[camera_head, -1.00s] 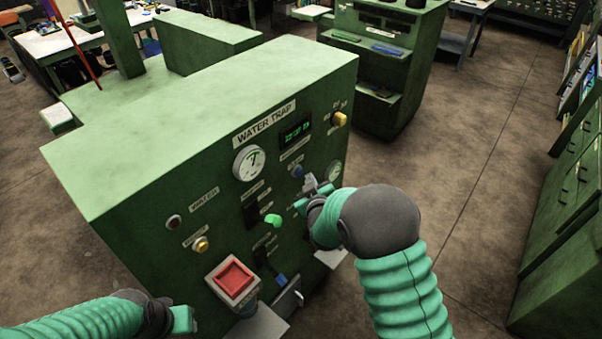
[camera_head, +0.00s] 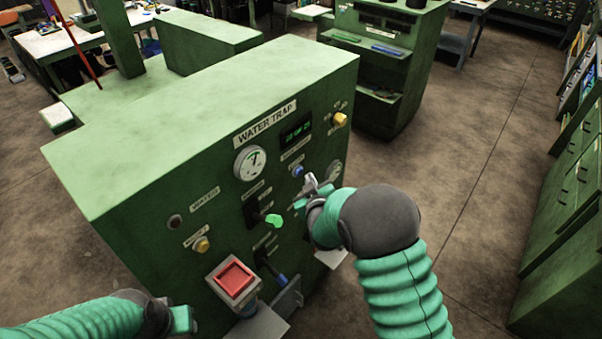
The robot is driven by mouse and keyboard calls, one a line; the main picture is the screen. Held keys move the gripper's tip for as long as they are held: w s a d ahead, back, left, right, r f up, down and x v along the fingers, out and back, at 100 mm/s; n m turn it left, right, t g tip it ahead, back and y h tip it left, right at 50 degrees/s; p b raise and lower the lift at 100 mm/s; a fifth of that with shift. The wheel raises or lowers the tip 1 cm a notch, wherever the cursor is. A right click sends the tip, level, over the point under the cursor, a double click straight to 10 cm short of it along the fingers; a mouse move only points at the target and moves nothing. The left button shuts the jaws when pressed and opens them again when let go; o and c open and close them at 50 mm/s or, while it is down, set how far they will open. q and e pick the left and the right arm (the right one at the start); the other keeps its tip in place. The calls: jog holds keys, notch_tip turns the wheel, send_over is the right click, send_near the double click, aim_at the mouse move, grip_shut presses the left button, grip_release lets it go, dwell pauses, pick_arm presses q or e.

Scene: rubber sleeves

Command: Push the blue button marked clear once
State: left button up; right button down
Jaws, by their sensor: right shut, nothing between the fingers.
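A small blue button (camera_head: 297,170) sits on the front panel of the green machine (camera_head: 215,195), below the green digital display. Its label is too small to read. My right gripper (camera_head: 311,182) is shut and empty, with its tips just to the lower right of the blue button. I cannot tell whether the tips touch the panel. My left arm (camera_head: 95,320) comes in at the bottom left, and its gripper (camera_head: 185,320) is partly in view at the lower left of the panel, away from the button.
The panel also holds a round gauge (camera_head: 250,163), a green-tipped switch (camera_head: 272,220), a large red button (camera_head: 234,279) and a yellow knob (camera_head: 340,119). A blue-handled lever (camera_head: 281,280) is at the lower part. Open floor (camera_head: 470,170) lies to the right.

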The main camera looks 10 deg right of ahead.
jog(key=shift+w+a, duration=0.1)
jog(key=shift+a, duration=0.05)
dwell(0.4)
jog(key=shift+w+a+r, duration=0.1)
jog(key=shift+w+a, duration=0.05)
jog(key=shift+w, duration=0.05)
jog(key=shift+w+a, duration=0.2)
jog(key=shift+w, duration=0.1)
dwell(0.6)
dwell(0.3)
jog(key=shift+s+d+b, duration=0.3)
jog(key=shift+s+d, duration=0.15)
jog(key=shift+s, duration=0.2)
jog(key=s+d, duration=0.1)
jog(key=s, duration=0.1)
jog(key=s+d, duration=0.2)
jog(key=shift+b, duration=0.3)
dwell(0.6)
